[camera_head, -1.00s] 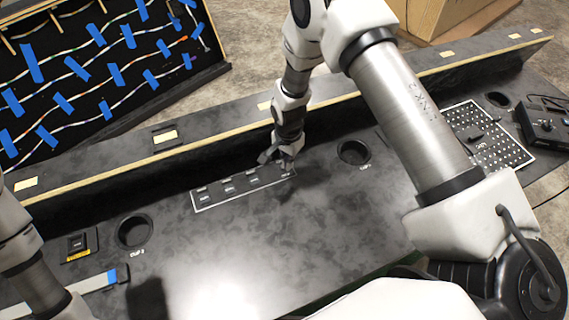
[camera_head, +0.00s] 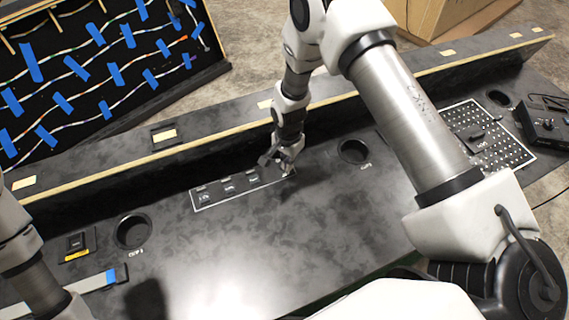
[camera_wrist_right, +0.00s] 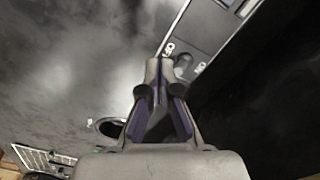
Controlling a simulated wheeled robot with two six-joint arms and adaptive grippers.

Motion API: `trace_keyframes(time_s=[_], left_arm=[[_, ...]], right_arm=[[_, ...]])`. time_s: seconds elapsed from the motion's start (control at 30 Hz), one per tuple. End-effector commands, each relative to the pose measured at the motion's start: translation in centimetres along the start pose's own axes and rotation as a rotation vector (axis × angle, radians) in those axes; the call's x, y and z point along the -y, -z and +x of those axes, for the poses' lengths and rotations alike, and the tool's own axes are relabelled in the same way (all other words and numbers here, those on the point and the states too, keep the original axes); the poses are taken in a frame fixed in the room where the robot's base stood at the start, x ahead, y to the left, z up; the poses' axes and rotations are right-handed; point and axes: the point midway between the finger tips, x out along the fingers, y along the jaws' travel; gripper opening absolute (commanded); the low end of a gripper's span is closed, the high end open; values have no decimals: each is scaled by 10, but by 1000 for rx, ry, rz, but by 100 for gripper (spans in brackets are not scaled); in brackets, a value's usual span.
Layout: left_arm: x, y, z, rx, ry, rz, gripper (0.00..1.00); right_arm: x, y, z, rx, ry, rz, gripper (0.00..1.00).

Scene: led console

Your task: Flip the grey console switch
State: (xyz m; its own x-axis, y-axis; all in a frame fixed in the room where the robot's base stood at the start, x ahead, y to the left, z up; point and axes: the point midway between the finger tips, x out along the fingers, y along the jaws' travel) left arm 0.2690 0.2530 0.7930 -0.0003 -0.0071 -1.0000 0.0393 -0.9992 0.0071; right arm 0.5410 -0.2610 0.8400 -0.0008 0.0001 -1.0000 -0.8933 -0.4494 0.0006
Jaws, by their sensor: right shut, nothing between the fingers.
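A dark switch panel (camera_head: 218,194) with a thin white outline lies on the black console top, left of centre in the head view. Several small switches with white labels sit on it. The panel (camera_wrist_right: 207,28) also shows at the top of the right wrist view. My right gripper (camera_head: 279,163) is over the panel's right end, hiding part of it. In the right wrist view its fingertips (camera_wrist_right: 160,64) are together and empty, close beside the panel's end. I cannot tell whether they touch a switch. My left gripper is out of view.
Round cup holes (camera_head: 133,231) and (camera_head: 354,151) flank the panel. A raised ledge (camera_head: 190,152) runs behind it. A grid board (camera_head: 490,134) and a black control box (camera_head: 541,126) are at the right. The console's front middle is clear.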

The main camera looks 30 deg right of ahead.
Motion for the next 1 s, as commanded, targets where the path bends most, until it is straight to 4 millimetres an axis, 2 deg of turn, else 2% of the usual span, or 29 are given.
trace_keyframes(time_s=[0.53, 1.0], left_arm=[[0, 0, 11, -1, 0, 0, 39], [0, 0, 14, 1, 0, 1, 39]], right_arm=[[0, 0, 17, 0, 0, 0, 0], [2, 1, 20, 0, 1, 0, 0]])
